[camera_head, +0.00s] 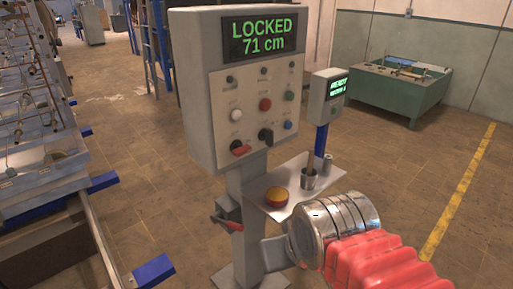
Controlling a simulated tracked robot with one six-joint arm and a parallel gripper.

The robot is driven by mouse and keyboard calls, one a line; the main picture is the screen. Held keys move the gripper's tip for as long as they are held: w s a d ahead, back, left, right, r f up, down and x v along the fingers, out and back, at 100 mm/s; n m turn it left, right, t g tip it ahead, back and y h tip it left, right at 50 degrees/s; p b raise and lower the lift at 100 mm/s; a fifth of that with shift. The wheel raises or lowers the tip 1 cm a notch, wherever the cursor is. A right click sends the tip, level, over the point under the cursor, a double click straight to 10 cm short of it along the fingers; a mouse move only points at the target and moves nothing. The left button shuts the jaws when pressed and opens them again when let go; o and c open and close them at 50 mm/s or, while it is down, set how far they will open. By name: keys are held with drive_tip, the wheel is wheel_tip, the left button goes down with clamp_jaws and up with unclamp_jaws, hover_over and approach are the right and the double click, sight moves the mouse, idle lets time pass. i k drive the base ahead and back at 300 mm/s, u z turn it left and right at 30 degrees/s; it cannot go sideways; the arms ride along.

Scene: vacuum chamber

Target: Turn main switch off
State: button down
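A grey control box (248,90) stands on a post, its display (263,35) reading "LOCKED 71 cm" in green. Its panel has several buttons and two rotary switches at the bottom: one with a red handle (240,151), one black (265,137). A red-handled lever switch (228,221) is mounted lower on the post. No readable label shows which is the main switch. My gripper (274,253) is at the lower middle, below and right of the panel and right of the lever, apparently touching nothing. Its fingers are mostly hidden behind its metal wrist.
A small metal shelf (292,212) right of the post holds a red and yellow button (276,197) and a metal cup (310,179). A second display box (328,97) stands behind. Metal racks (40,150) line the left. Floor between racks and post is clear.

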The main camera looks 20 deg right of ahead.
sight(236, 146)
drive_tip(key=z, duration=0.05)
drive_tip(key=k, duration=1.3)
drive_tip(key=u, duration=0.35)
drive_tip(key=i, duration=0.45)
drive_tip(key=u, duration=0.6)
drive_tip(key=i, duration=1.65)
drive_tip(key=z, duration=0.7)
